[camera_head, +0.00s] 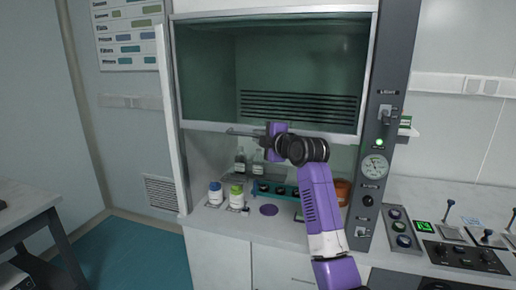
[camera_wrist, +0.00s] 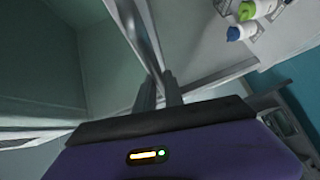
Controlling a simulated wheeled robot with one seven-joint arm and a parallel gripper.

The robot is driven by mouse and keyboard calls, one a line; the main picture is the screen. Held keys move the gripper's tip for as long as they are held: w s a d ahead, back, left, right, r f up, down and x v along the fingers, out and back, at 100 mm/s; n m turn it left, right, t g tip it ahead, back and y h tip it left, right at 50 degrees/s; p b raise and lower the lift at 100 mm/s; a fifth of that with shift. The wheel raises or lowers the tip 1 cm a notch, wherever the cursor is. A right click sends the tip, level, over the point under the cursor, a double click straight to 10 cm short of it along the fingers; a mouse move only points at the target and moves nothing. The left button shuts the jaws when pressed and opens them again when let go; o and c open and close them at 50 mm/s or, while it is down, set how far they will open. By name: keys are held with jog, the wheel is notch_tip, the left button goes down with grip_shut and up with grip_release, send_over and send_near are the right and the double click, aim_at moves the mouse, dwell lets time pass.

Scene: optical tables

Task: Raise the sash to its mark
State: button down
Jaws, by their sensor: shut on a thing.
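The sash (camera_head: 300,65) is a greenish glass pane in a pale frame on the fume hood. Its lower rail (camera_head: 215,127) hangs well above the worktop, leaving an opening underneath. My gripper (camera_head: 236,133) is at this lower rail, left of the middle of the opening. In the wrist view the two grey fingers (camera_wrist: 160,82) are close together on the sash rail (camera_wrist: 133,25). My purple wrist hides part of the rail in the head view. I cannot make out a height mark for the sash.
On the hood worktop (camera_head: 225,221) stand a blue-capped bottle (camera_head: 215,193), a green-capped bottle (camera_head: 236,196), a teal rack (camera_head: 290,190) and an orange-brown pot (camera_head: 342,191). A round gauge (camera_head: 374,165) is on the right post. A control panel (camera_head: 465,256) lies at right.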

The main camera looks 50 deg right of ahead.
jog(key=shift+r, duration=0.5)
jog(key=c, duration=1.7)
grip_release()
jog(key=shift+f, duration=0.1)
jog(key=b+v, duration=0.2)
jog(key=v, duration=0.5)
jog(key=shift+s+a, duration=0.2)
jog(key=shift+s, duration=0.15)
